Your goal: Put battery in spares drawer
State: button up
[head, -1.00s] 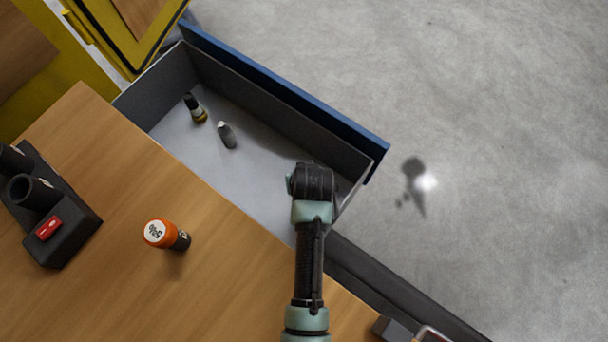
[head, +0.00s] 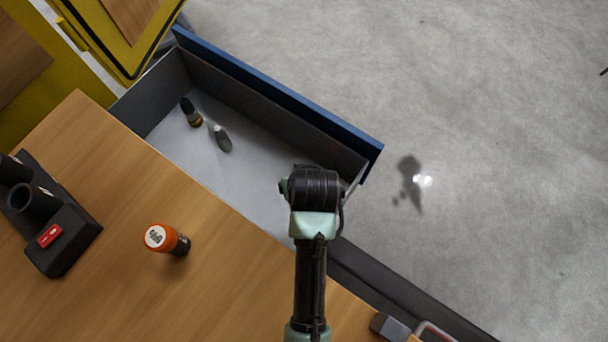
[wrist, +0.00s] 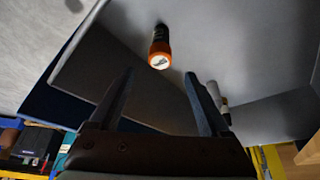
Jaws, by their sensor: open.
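An orange and black cylinder with a round white label (head: 167,239) stands on the wooden table; whether it is the battery is unclear. The spares drawer (head: 275,100) is pulled open, grey inside with a blue front. In it are a black cylinder with a yellowish end (head: 191,112) and a grey and dark one (head: 222,138). The wrist view shows an orange-ended black cylinder (wrist: 159,48) and a whitish one (wrist: 217,95) on grey beyond the fingers. My gripper (wrist: 158,95) is open and empty, apart from both; my arm hides it in the head view.
A black holder with round sockets and a red part (head: 62,240) stands on the table's left. A yellow-framed cabinet (head: 125,35) is at upper left. A grey block (head: 390,327) lies at the lower edge. The concrete floor (head: 490,150) on the right is clear.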

jog(key=w+r+t, duration=0.4)
jog(key=w+r, duration=0.1)
jog(key=r, duration=0.8)
jog(key=w+r+t, duration=0.4)
jog(key=r, duration=1)
jog(key=w+r+t, duration=0.5)
jog(key=r, duration=0.8)
jog(key=s+r+m+t, duration=0.1)
jog(key=s+r+t, duration=0.4)
jog(key=r, duration=0.9)
jog(key=s+r+t, duration=0.4)
jog(key=s+r, duration=0.4)
jog(key=r, duration=0.6)
jog(key=shift+a+m+t+h, duration=0.15)
jog(key=shift+m+t+h, duration=0.25)
jog(key=shift+w, duration=0.1)
